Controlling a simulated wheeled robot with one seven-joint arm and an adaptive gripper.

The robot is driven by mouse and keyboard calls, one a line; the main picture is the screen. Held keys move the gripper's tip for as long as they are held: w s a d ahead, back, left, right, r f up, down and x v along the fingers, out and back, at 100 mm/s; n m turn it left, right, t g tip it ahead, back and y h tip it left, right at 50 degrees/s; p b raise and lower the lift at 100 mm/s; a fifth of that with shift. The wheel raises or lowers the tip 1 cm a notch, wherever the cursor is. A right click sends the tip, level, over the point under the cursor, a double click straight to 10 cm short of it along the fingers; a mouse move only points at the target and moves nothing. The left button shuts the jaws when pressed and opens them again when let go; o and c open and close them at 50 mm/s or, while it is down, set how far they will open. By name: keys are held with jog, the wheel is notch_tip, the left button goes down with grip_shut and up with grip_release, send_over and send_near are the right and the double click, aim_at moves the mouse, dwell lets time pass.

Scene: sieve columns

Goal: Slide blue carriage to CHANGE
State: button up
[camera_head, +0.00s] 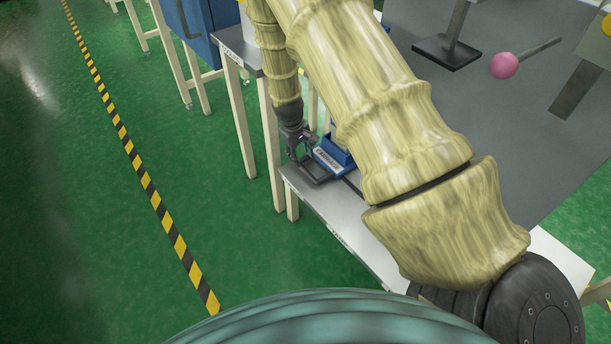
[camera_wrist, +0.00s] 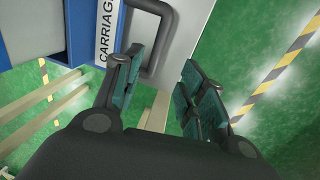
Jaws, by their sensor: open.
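The blue carriage (camera_head: 333,155) sits on the grey table near its left edge, partly hidden behind my arm. It carries a white label, and a dark loop handle (camera_head: 312,170) sticks out from its front. In the wrist view the carriage (camera_wrist: 84,30) is at the upper left, with its label reading "CARRIAG…" and the grey handle (camera_wrist: 158,40) beside it. My gripper (camera_head: 298,150) is just above and beside the handle. In the wrist view my gripper (camera_wrist: 160,80) is open, its fingers apart, with the handle's lower end near the left finger. I cannot tell whether they touch.
The grey table (camera_head: 340,215) has a lettered front edge; the CHANGE mark is not readable. A pink ball on a rod (camera_head: 504,65) and a black-based stand (camera_head: 447,52) are at the upper right. A blue cabinet (camera_head: 195,25) stands behind. Green floor is free at left.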

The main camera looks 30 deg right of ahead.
aim_at(306, 171)
jog(key=f, duration=0.3)
jog(key=d+f+b, duration=0.1)
jog(key=f, duration=0.3)
jog(key=d+f, duration=0.1)
jog(key=f, duration=0.2)
jog(key=shift+w+d+f, duration=0.1)
jog(key=shift+w+f, duration=0.1)
jog(key=shift+w, duration=0.15)
grip_shut()
